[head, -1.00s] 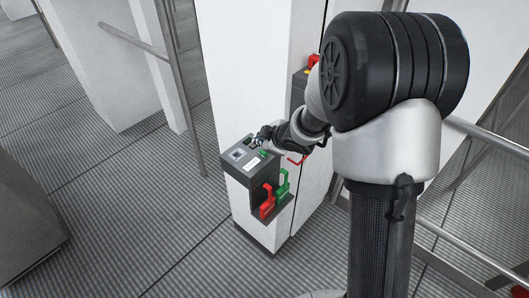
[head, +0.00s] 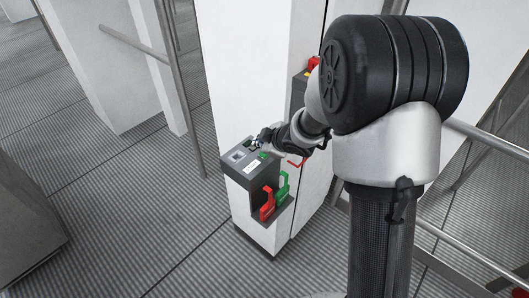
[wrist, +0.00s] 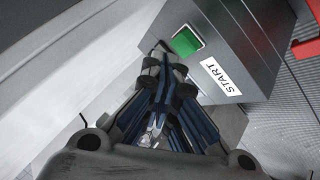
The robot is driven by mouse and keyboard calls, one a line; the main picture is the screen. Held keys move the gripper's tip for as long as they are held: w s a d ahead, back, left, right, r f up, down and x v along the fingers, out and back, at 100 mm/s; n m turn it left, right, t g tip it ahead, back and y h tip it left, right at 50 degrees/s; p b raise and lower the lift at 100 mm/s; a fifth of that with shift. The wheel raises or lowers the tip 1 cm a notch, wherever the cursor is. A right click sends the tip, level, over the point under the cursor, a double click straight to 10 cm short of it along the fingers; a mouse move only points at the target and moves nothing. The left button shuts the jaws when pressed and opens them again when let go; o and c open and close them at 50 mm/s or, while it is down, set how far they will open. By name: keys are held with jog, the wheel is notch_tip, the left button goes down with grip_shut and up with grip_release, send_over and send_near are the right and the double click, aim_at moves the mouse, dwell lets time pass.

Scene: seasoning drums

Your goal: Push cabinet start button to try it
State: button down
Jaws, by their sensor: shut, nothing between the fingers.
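The cabinet (head: 247,208) is a white pedestal with a dark grey control box (head: 240,172) on top. In the wrist view a square green start button (wrist: 186,41) sits on the dark panel beside a white label reading START (wrist: 221,77). The button also shows small and green in the head view (head: 263,155). My gripper (wrist: 165,52) is shut and empty. Its fingertips are just left of and slightly below the button in the wrist view. I cannot tell whether they touch the panel.
A red handle (head: 267,204) and a green handle (head: 282,186) stand in a recess at the cabinet's front right. A tall white column (head: 245,70) rises behind. A red and yellow switch (head: 313,66) is on a box to the right. Grey railings flank the area.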

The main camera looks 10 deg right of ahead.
aim_at(262, 154)
jog(key=shift+f+b, duration=0.3)
jog(key=shift+f, duration=0.1)
jog(key=shift+f+b, duration=0.4)
jog(key=shift+f, duration=0.1)
dwell(0.7)
dwell(0.3)
jog(key=shift+r+p, duration=0.9)
jog(key=shift+p, duration=0.05)
notch_tip(262, 154, up, 5)
jog(key=p, duration=0.5)
jog(key=shift+r, duration=0.1)
